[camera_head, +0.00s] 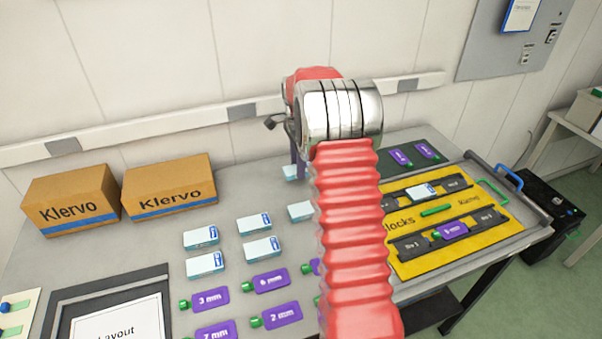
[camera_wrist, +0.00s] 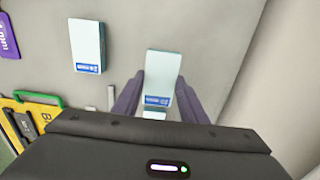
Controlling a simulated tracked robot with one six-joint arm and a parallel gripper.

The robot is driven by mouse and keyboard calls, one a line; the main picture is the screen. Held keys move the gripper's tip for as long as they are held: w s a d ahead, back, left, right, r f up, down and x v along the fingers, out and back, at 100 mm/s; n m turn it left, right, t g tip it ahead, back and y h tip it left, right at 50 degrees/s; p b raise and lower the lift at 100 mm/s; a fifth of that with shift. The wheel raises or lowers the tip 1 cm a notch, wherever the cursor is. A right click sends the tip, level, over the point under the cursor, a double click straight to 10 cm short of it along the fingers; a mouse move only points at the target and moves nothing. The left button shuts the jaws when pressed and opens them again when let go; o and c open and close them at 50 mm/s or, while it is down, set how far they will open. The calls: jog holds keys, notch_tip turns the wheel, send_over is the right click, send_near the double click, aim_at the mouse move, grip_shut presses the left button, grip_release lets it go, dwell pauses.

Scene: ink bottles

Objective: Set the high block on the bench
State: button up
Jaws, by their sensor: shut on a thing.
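My gripper (camera_wrist: 161,85) is shut on a white block (camera_wrist: 163,68) with a blue label, seen between its two dark purple fingers in the wrist view. A small part of another white block (camera_wrist: 154,115) shows just below the held one; I cannot tell whether they touch. In the head view my red arm hides most of the gripper, and a finger (camera_head: 297,165) shows beside a pale block (camera_head: 290,173) over the back of the grey bench (camera_head: 240,185). Another white block (camera_wrist: 87,45) lies apart to the left in the wrist view.
Several white blocks (camera_head: 254,224) and purple tags (camera_head: 265,281) lie on the bench. Two Klervo cartons (camera_head: 168,185) stand at the back left. A yellow tray (camera_head: 420,262) lies at the right. A wall rail (camera_head: 190,124) runs behind the bench.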

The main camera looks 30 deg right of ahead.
jog(key=shift+f, duration=2)
jog(key=shift+f, duration=0.1)
jog(key=o, duration=1.4)
notch_tip(320, 180, up, 12)
jog(key=shift+r, duration=0.1)
